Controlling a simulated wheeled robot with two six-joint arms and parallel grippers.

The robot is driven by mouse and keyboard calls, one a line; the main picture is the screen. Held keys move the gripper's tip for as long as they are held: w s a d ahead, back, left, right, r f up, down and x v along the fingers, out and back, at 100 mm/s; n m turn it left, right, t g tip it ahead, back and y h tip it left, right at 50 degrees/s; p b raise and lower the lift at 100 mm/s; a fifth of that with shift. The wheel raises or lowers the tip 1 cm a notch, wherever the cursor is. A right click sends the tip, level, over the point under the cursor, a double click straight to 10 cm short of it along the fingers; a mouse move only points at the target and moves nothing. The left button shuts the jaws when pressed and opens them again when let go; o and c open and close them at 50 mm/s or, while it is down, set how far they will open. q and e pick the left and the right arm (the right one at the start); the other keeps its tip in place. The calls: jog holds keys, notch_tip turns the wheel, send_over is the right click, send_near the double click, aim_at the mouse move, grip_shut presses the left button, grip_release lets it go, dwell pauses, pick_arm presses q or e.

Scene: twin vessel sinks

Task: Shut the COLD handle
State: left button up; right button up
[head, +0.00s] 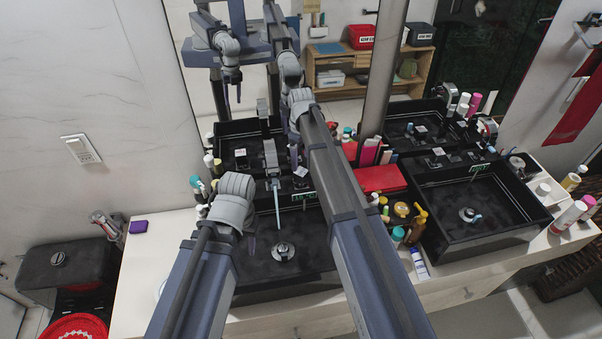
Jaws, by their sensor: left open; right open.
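The left black vessel sink (315,262) has a grey faucet (270,155) at its back. A thin pale blue stream that looks like water (278,205) falls from it towards the round drain (283,252). A green label (305,196) shows at the sink's back right; its words are too small to read. I cannot pick out the COLD handle with certainty. My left gripper (251,230) is open, hanging over the left sink's left side, partly hidden by its wrist. My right gripper (296,155) is open, behind the sink near the faucet, partly hidden by its arm.
A second black sink (520,225) stands at right. Bottles (416,226) and a red box (382,179) crowd the counter between the sinks. A mirror behind reflects my arms and a wooden shelf (340,72). The counter left of the left sink is mostly clear.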

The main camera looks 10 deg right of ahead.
aim_at(301, 171)
notch_tip(301, 171, down, 7)
jog(key=b, duration=0.7)
jog(key=shift+f, duration=0.2)
jog(key=shift+c, duration=0.2)
grip_shut()
